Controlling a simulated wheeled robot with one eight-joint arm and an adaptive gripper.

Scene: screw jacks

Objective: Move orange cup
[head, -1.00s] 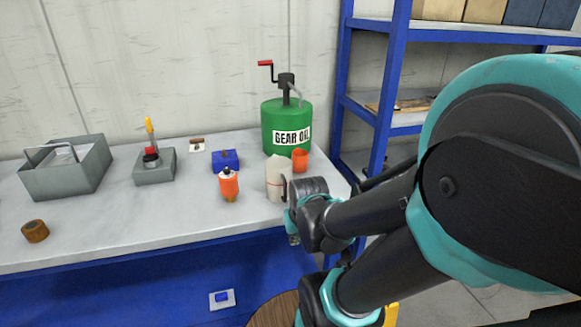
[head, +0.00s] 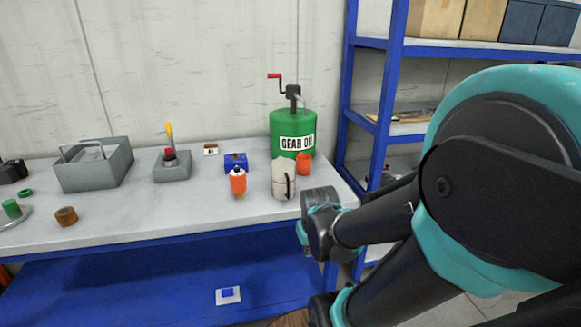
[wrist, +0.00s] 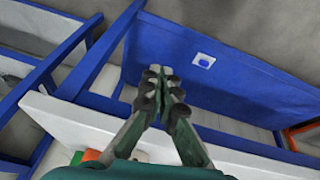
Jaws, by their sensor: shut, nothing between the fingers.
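The orange cup (head: 304,164) stands on the workbench near its right end, in front of the green gear oil drum (head: 293,134). It is just right of and behind a cream jug (head: 283,178) with a dark handle. My gripper (wrist: 156,73) shows in the wrist view with its fingers together and nothing between them. An orange patch (wrist: 91,155), likely the cup, shows at the lower left of that view, beside a green one. In the head view my wrist is at the bench's right front corner, right of the cup and apart from it; the fingers are mostly hidden.
An orange bottle (head: 238,181) and blue block (head: 236,163) stand left of the jug. A grey jack (head: 172,165), grey toolbox (head: 95,166) and brown ring (head: 66,216) are farther left. Blue shelving (head: 390,100) stands right. The front middle of the bench top is clear.

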